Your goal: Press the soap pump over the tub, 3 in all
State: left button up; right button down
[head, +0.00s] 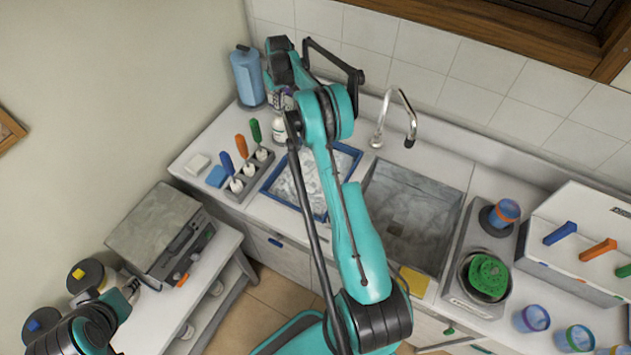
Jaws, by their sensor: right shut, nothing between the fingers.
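The soap pump bottle (280,130) is a small white bottle on the counter at the back left, beside the tub. The tub (351,151) has a blue rim and whitish, foamy-looking contents. My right arm crosses over the tub and hides much of it. My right gripper (283,99) is shut and empty right at the top of the soap bottle. The arm hides the pump head, so I cannot tell whether they touch. My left gripper (131,288) is at the lower left, away from the bottle. Its fingers are too small to judge.
A blue canister (247,78) stands behind the bottle. A rack (246,183) with coloured-handled tools is left of the tub. The sink (415,215) and curved faucet (386,112) are to the right. A grey-topped machine (153,228) stands near my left gripper.

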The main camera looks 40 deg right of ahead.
jog(key=shift+r, duration=0.1)
jog(key=shift+w+p+v, duration=0.15)
jog(key=shift+p+v, duration=0.2)
jog(key=shift+v, duration=0.35)
jog(key=shift+w+p+v, duration=0.15)
jog(key=shift+p+v, duration=0.2)
jog(key=shift+v, duration=0.35)
jog(key=shift+s+b+x, duration=0.15)
jog(key=shift+b+x, duration=0.45)
jog(key=shift+x, duration=0.15)
jog(key=shift+s+b+x, duration=0.15)
jog(key=shift+b+x, duration=0.4)
jog(key=shift+x, duration=0.2)
jog(key=shift+r, duration=0.15)
jog(key=shift+w+p+v, duration=0.25)
jog(key=shift+p+v, duration=0.5)
jog(key=shift+v, duration=0.55)
jog(key=shift+r, duration=0.15)
